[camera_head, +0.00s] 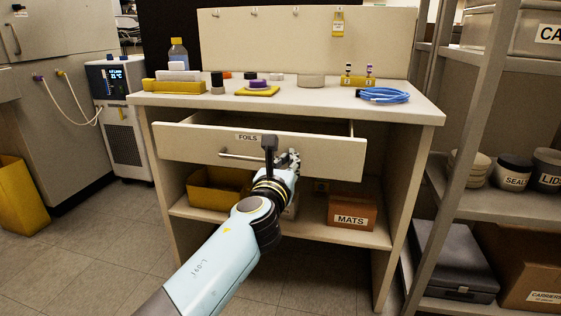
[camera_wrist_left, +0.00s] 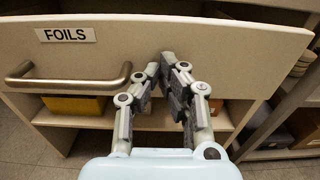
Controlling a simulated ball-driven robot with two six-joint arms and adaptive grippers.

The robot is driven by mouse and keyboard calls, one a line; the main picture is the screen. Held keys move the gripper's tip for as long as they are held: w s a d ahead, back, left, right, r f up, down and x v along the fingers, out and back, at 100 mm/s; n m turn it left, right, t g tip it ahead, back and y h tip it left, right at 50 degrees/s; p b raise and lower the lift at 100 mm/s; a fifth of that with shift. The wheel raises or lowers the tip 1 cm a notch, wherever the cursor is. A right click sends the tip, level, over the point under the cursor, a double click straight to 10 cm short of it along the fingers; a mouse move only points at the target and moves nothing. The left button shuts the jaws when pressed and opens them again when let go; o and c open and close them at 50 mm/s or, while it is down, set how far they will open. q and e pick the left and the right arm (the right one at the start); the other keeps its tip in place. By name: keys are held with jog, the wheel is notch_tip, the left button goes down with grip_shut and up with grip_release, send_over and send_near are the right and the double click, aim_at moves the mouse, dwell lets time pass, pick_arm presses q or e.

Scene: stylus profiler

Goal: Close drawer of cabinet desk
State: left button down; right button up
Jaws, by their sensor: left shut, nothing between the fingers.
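The cabinet desk (camera_head: 437,118) stands ahead of me. Its wide drawer (camera_head: 195,143), labelled FOILS, is pulled part way out, with a dark gap showing behind its front panel. A metal bar handle (camera_head: 240,155) sits on the panel, and it also shows in the left wrist view (camera_wrist_left: 70,84). My left gripper (camera_head: 292,157) is shut and empty at the drawer front, right of the handle. In the left wrist view its fingertips (camera_wrist_left: 168,58) are close to the panel; I cannot tell whether they touch it. My right gripper is not in view.
The desk top holds a bottle (camera_head: 178,53), yellow blocks and a blue cable coil (camera_head: 383,95). A yellow bin (camera_head: 215,190) and a MATS box (camera_head: 352,212) sit on the shelf below. A metal rack (camera_head: 480,110) stands close on the right.

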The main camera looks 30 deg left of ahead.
pick_arm(q)
jog(key=shift+w, duration=0.1)
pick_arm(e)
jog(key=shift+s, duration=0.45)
pick_arm(q)
jog(key=b+x, duration=0.1)
jog(key=x, duration=0.3)
jog(key=b+x, duration=0.1)
jog(key=x, duration=0.3)
jog(key=shift+f, duration=0.2)
jog(key=b+x, duration=0.1)
jog(key=x, duration=0.4)
jog(key=shift+w+a+b, duration=0.1)
jog(key=shift+a+b, duration=0.05)
jog(key=shift+b, duration=0.15)
jog(key=shift+w+r, duration=0.15)
jog(key=shift+r, duration=0.25)
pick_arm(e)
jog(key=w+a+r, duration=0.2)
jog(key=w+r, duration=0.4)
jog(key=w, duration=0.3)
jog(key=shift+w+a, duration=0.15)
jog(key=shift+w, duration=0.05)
pick_arm(q)
jog(key=shift+a, duration=0.1)
